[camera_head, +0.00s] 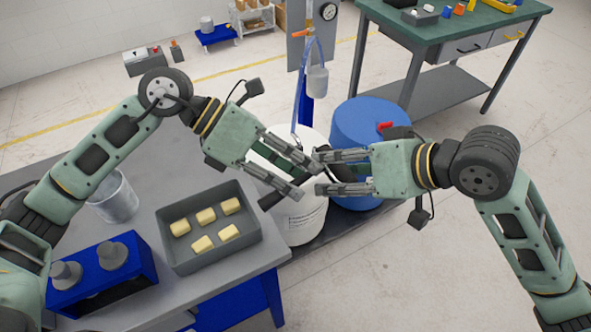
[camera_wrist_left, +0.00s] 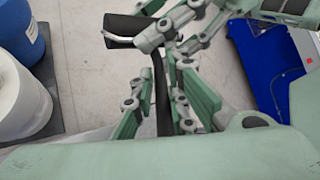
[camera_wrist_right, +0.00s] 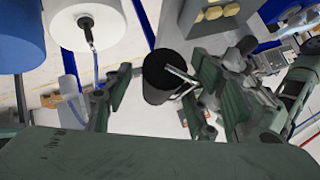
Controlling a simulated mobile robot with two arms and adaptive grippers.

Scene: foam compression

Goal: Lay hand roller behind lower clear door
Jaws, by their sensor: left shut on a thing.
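The hand roller has a black handle (camera_wrist_left: 162,95) and a black roller head (camera_wrist_left: 125,27) on a bent metal frame. My left gripper (camera_head: 300,178) is shut on the handle, which runs between its fingers in the left wrist view. My right gripper (camera_head: 322,172) faces it from the right, fingers apart. In the right wrist view the dark roller head (camera_wrist_right: 160,78) lies between or just beyond the right fingers; contact cannot be told. The roller is held in the air in front of the white drum. I cannot make out a lower clear door in any view.
A white drum (camera_head: 302,222) and a blue drum (camera_head: 365,125) stand behind the grippers. The grey table holds a tray (camera_head: 255,238) of yellow foam pieces, a clear container (camera_head: 115,200) and a blue holder (camera_head: 130,255). A green-topped workbench (camera_head: 450,40) is at the back right. Floor at right is open.

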